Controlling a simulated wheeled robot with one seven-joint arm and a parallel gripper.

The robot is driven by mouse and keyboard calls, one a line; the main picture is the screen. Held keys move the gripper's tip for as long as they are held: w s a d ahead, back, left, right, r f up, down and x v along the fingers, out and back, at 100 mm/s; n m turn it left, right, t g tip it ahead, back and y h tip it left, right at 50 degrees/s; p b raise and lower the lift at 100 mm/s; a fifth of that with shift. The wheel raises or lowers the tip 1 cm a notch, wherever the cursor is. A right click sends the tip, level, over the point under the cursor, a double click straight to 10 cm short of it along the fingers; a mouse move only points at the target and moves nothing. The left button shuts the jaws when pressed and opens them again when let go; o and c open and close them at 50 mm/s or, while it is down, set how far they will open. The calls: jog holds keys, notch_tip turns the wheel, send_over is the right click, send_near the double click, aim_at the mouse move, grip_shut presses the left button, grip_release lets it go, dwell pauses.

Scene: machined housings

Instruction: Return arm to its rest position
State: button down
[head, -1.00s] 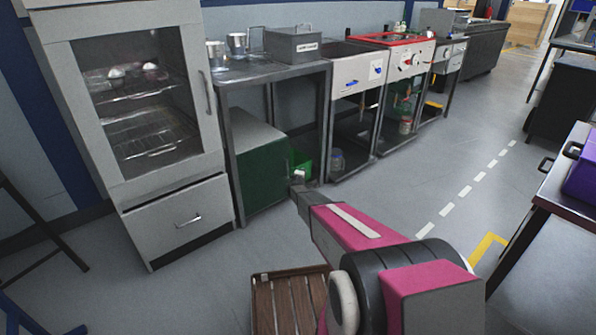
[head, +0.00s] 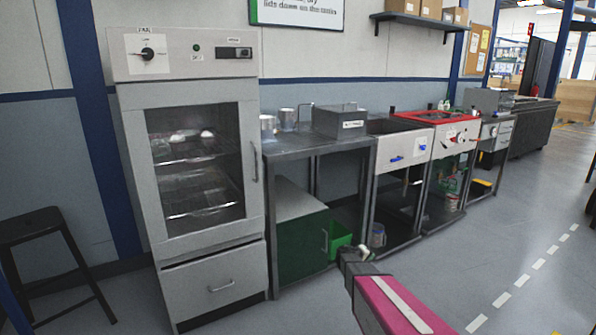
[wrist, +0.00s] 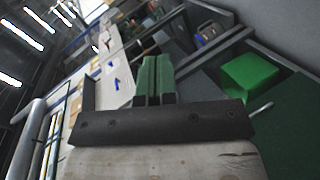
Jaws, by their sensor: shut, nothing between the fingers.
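My gripper (wrist: 154,80) shows in the wrist view with its two green-faced fingers together and nothing between them. It is in the air, and no object touches the fingers. In the head view my pink arm link with a white stripe (head: 402,303) reaches up from the bottom edge, its grey end in front of the lower bench shelves. The fingers cannot be made out clearly in the head view.
A grey oven cabinet (head: 206,255) stands at left, with a dark stool (head: 38,222) beside it. A steel bench (head: 318,143) holds metal cups and a grey box (head: 341,120). A green bin (wrist: 252,80) is below. Floor (head: 540,290) at right is clear.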

jog(key=s+a+r+m+g+y, duration=0.1)
jog(key=s+a+r+g+y, duration=0.1)
jog(key=s, duration=0.8)
jog(key=s+a+r+m+g+y, duration=0.1)
jog(key=s+a+r+g+y, duration=0.1)
jog(key=s+a+r+y, duration=0.2)
jog(key=s+a+r+m+g+y, duration=0.1)
jog(key=s+a+r+g+y, duration=0.2)
jog(key=s, duration=1.4)
jog(key=a+y, duration=0.2)
jog(key=a, duration=0.3)
jog(key=shift+a+r+y, duration=0.2)
jog(key=shift+a+y, duration=0.05)
jog(key=shift+y, duration=0.05)
